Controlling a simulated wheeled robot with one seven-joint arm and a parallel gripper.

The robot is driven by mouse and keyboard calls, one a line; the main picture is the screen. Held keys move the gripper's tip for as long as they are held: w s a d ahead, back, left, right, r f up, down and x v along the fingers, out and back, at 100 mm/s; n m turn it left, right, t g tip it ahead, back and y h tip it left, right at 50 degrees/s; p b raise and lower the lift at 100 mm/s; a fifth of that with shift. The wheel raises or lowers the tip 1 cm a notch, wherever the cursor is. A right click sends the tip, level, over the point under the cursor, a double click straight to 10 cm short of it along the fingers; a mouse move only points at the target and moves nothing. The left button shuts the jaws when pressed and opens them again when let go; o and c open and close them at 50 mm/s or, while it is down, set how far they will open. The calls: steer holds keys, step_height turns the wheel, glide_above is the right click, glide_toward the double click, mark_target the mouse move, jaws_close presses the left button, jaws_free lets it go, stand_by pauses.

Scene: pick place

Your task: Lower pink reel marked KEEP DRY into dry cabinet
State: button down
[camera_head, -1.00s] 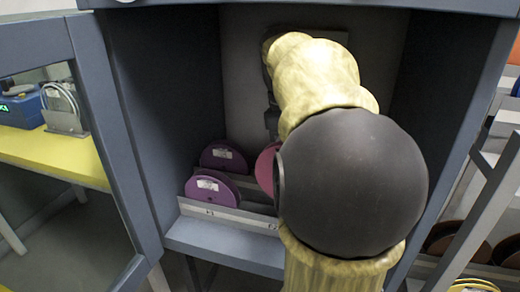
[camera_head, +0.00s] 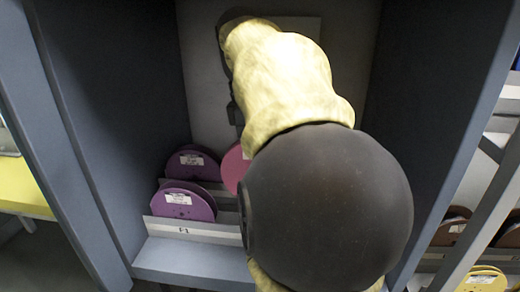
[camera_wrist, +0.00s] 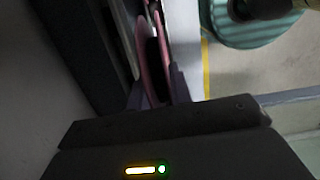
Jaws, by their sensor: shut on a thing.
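The pink reel (camera_head: 234,166) is inside the open grey dry cabinet (camera_head: 190,262), right of two purple reels. My arm hides its right part, and no KEEP DRY marking shows. In the wrist view the pink reel (camera_wrist: 147,58) is seen nearly edge-on between the fingers of my gripper (camera_wrist: 154,88), which is shut on it. My gripper is mostly hidden behind my arm in the head view. I cannot tell whether the reel touches the rack.
Two purple reels (camera_head: 188,202) with white labels stand in a light slotted rack (camera_head: 190,229) on the cabinet floor. The cabinet side walls are close on both sides. Shelves with brown and yellow reels (camera_head: 482,279) stand outside at right.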

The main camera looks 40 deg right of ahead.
steer(key=shift+f+b, duration=1.35)
steer(key=shift+b, duration=0.3)
steer(key=shift+r, duration=0.2)
steer(key=shift+s+p, duration=0.1)
steer(key=shift+p, duration=0.25)
steer(key=shift+f, duration=0.3)
steer(key=shift+f+b, duration=0.65)
steer(key=shift+f, duration=1)
steer(key=shift+f+b, duration=1.2)
steer(key=shift+f, duration=1.2)
steer(key=c, duration=1.2)
jaws_free()
steer(key=shift+o, duration=0.5)
